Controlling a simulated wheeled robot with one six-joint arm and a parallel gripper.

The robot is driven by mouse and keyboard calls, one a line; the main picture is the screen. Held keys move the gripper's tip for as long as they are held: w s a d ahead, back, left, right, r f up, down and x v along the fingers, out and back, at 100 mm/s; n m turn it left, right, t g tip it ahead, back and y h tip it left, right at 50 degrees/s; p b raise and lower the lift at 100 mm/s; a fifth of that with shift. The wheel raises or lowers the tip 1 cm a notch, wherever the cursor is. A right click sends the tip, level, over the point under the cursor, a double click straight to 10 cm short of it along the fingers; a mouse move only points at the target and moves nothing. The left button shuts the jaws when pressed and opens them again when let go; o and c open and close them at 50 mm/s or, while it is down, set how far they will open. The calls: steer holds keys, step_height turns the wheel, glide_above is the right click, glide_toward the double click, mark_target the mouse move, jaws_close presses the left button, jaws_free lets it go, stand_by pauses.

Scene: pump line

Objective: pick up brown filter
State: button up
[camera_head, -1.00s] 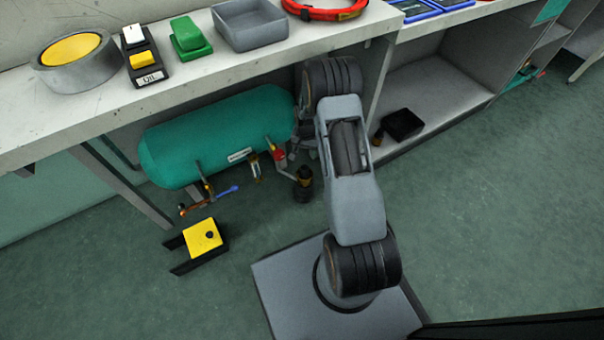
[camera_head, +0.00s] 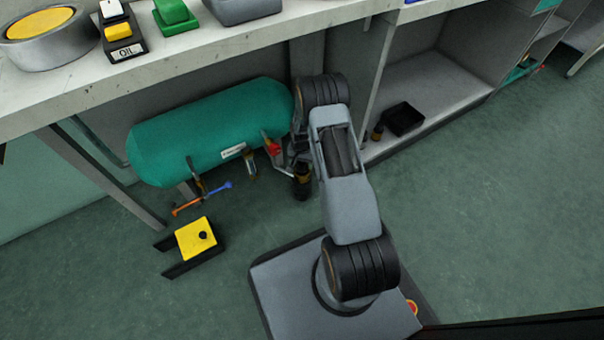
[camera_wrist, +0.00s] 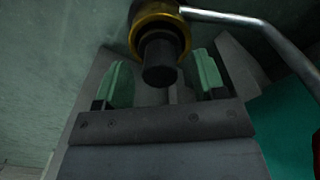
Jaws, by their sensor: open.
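The brown filter (camera_head: 302,182) appears in the head view as a dark canister with a brown-gold upper part, beside the right end of a teal tank. In the wrist view, the filter (camera_wrist: 162,38) shows a gold-brown ring with a dark cylinder, and a silver pipe runs right from it. My gripper (camera_wrist: 165,80) is open, with one green finger pad on each side of the dark cylinder's end. Gaps show between the pads and the cylinder, so it is not gripped. In the head view my gripper is mostly hidden behind my arm.
The teal tank (camera_head: 205,135) with valves and pipes lies under the bench (camera_head: 170,65). A yellow block on a black stand (camera_head: 196,238) is on the floor at left. A black bin (camera_head: 404,118) sits on the low shelf at right. Open floor lies at right.

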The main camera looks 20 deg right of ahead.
steer(key=shift+f, duration=0.5)
steer(key=shift+r, duration=0.1)
steer(key=shift+c, duration=0.4)
jaws_close()
